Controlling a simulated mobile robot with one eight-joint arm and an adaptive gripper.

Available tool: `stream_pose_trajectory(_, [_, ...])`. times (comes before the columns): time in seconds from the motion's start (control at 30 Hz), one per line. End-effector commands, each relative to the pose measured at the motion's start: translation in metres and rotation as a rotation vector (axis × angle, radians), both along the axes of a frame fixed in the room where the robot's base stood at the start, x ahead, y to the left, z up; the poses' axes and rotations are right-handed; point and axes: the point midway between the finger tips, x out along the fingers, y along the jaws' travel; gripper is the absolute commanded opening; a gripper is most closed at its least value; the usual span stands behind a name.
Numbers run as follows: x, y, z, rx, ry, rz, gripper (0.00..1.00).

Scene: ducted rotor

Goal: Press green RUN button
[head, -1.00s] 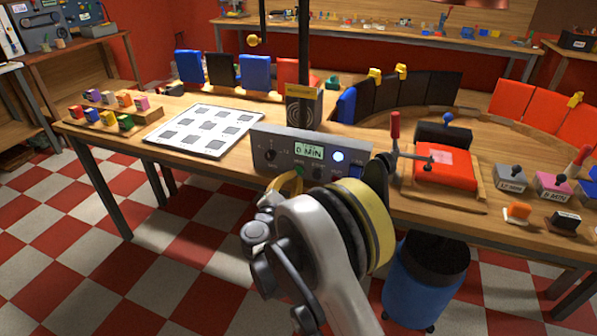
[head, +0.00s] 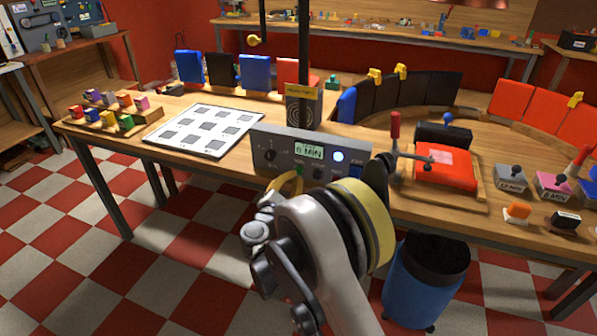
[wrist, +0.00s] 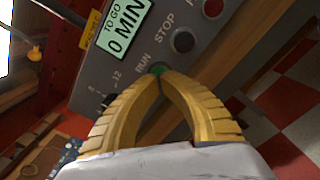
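The grey control panel (head: 268,143) stands at the front edge of the wooden bench, with a display (head: 309,151) reading 0 MIN. In the wrist view the green RUN button (wrist: 157,70) shows just beyond my fingertips, partly hidden by them. My gripper (wrist: 160,77) has its two yellow fingers brought together at the tips, with nothing between them. The tips are at the button; whether they touch it or push it in I cannot tell. The dark STOP button (wrist: 183,41) is beside it. In the head view my gripper (head: 298,176) is in front of the panel, largely behind my arm.
A dial (wrist: 108,98) is on the panel, left of RUN in the wrist view. A white sheet with grey squares (head: 204,131) lies left of the panel. A red block under a clamp (head: 446,174) is to the right. A blue bin (head: 424,285) stands below.

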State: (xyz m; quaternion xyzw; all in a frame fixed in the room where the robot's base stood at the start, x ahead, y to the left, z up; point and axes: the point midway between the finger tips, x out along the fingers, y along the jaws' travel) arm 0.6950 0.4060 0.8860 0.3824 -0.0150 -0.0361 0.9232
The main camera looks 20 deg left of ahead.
Motion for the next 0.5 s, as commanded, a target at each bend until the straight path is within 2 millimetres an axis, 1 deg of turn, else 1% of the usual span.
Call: stream_pose_trajectory(0.5, [0.0064,-0.0006,-0.0001,0.0,0.0,0.0,0.0])
